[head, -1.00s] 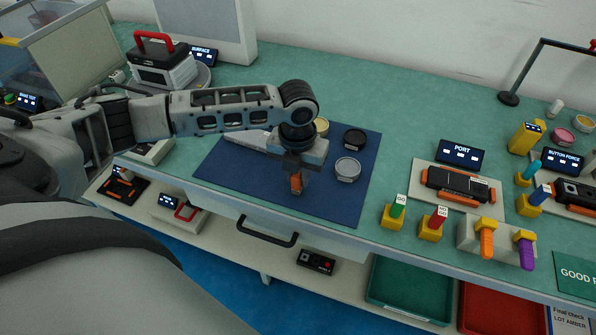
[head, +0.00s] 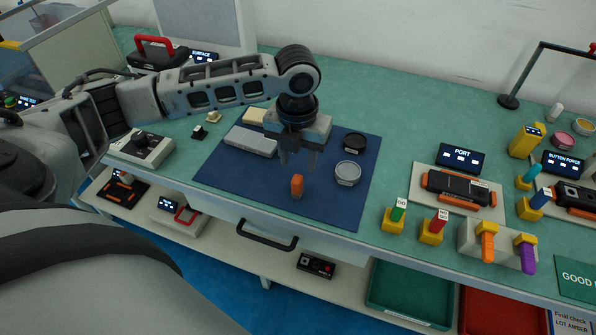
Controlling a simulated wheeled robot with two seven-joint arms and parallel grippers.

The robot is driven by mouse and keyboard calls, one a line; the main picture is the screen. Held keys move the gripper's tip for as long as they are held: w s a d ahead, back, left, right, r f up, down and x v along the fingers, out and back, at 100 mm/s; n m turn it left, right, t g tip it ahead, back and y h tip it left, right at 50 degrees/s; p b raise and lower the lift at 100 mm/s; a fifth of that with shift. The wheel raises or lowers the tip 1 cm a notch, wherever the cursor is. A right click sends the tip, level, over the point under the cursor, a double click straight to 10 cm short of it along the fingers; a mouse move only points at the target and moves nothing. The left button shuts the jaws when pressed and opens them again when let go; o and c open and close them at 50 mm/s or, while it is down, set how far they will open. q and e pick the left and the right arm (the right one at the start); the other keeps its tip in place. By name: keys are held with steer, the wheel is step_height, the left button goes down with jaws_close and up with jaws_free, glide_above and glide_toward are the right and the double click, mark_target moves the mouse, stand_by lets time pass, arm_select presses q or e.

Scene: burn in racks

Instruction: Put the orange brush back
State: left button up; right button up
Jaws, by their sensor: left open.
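A small orange piece (head: 297,185) stands upright on the blue mat (head: 335,207). I cannot tell from its shape whether it is the brush. My left gripper (head: 298,166) is open and empty just above and behind it, fingers pointing down. A grey holder (head: 510,256) at the right carries an orange-handled tool (head: 487,242) and a purple-handled tool (head: 526,255), each with a yellow top. My right gripper is not in view.
A grey block (head: 250,141), a black round tin (head: 355,142) and a grey round tin (head: 347,173) lie on the mat. Green (head: 398,204) and red (head: 438,220) gauges stand right of it, before the PORT display (head: 461,157). The mat's front right is clear.

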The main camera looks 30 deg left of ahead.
mark_target(298, 177)
arm_select(q)
step_height(298, 177, up, 6)
steer(key=shift+f, duration=0.25)
stand_by(0.4)
steer(key=s+d+f+n+t+h, duration=0.1)
steer(key=s+d+f+n+h, duration=0.1)
steer(key=s+d+f+n, duration=0.4)
steer(key=s+d+f+n+t+h, duration=0.1)
steer(key=s+d+f+n, duration=0.2)
steer(key=d+n, duration=0.45)
steer(key=s+a+f+n+t+y, duration=0.15)
steer(key=s+a+n, duration=0.3)
steer(key=n, duration=0.45)
steer(key=s+a+f+n+y, duration=0.1)
steer(key=s+a+f+n, duration=0.15)
steer(key=s+n, duration=0.45)
steer(key=w+d+f+n+t+h, duration=0.1)
steer(key=w+d+f+t+h, duration=0.1)
steer(key=w+d+f+t, duration=0.2)
steer(key=w+f+t, duration=0.2)
steer(key=w+f, duration=0.1)
steer(key=f, duration=0.1)
steer(key=shift+w, duration=0.25)
